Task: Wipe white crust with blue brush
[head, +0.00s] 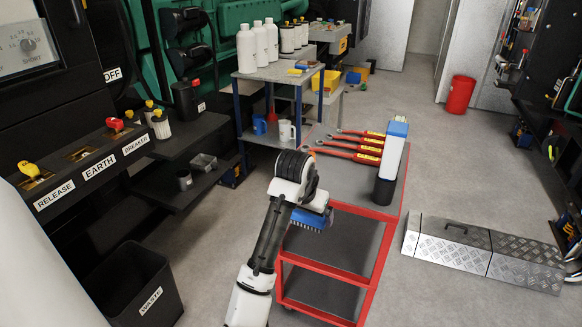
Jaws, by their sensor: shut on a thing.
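My white and black arm reaches up from the bottom of the head view. My gripper (316,207) is at its end, beside the near left part of the red cart, and its fingers are mostly hidden by the wrist. It is shut on the blue brush (311,220), whose dark bristles point down. The brush appears in front of the cart's near edge; I cannot tell whether it touches anything. I cannot make out any white crust in this view.
The red cart (379,213) has a grey top with several red-handled tools (362,148) and a tall white, black and blue container (391,165). A table (262,76) with white bottles stands behind. A waste bin (131,290) is at lower left. A metal plate cover (480,250) lies on the floor at right.

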